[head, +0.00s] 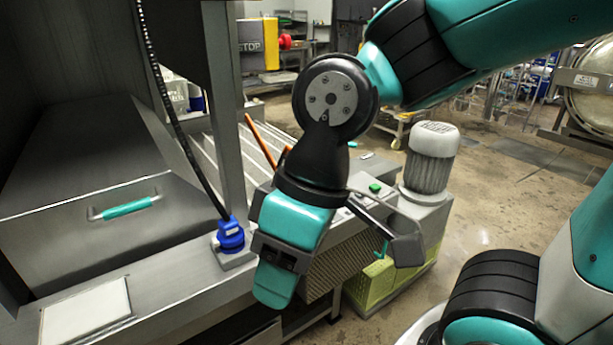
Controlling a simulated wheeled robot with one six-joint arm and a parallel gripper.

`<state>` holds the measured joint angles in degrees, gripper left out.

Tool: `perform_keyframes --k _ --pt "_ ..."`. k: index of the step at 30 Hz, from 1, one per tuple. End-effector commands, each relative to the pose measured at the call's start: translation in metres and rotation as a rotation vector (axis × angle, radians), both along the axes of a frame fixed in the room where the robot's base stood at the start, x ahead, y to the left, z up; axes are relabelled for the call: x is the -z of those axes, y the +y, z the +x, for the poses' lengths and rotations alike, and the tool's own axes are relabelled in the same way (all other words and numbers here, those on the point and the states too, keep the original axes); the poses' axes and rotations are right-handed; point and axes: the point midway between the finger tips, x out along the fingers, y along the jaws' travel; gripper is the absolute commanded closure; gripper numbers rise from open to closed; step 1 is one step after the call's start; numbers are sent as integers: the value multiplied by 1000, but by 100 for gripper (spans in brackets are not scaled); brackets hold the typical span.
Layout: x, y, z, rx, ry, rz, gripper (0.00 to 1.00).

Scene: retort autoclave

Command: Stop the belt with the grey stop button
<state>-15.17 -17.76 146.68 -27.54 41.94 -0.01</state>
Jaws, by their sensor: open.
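A pale control panel (357,205) lies behind my gripper, with a green button (375,187) at its far side. I cannot make out a grey stop button; the part of the panel nearest my wrist is covered by it. My gripper (395,245) hangs over the near side of the panel, open, with nothing seen between its jaws. Its fingertips are partly hidden, and I cannot tell whether it touches the panel. The brown ribbed belt (342,264) shows below and behind the gripper. One picture does not show whether it runs.
A grey motor (432,157) stands right of the panel. Yellow-green crates (377,286) are below. A blue connector (230,236) with a black cable stands left. Open floor lies right.

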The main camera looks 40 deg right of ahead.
Motion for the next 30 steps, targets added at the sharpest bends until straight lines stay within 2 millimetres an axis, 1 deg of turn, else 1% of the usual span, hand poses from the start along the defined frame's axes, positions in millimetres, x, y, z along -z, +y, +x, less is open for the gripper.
perform_keyframes --k 2,3,8,9,30 --pt "0 0 0 0 0 0 57" --pt "0 0 0 0 0 0 60" --pt "0 0 0 0 0 0 96" --pt "0 0 0 0 0 0 100" --pt "0 0 0 0 0 0 100"
